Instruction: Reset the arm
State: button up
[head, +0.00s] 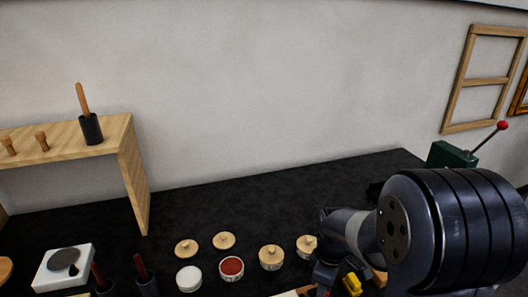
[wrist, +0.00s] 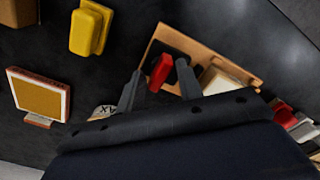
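My gripper (wrist: 159,68) shows in the wrist view with its two dark fingers apart and nothing clearly held between them. A red block-like thing (wrist: 160,73) shows beyond the gap, over a wooden tray (wrist: 205,52). In the head view my arm fills the lower right, and my fingers are mostly hidden at the bottom edge.
A yellow block (wrist: 90,28) and a framed tan panel (wrist: 40,93) lie on the dark bench. Several lidded jars, a red-filled jar (head: 231,267) and a white scale (head: 64,266) stand left of my arm. A green lever press (head: 452,156) stands right. The back middle is clear.

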jog(key=shift+n, duration=2)
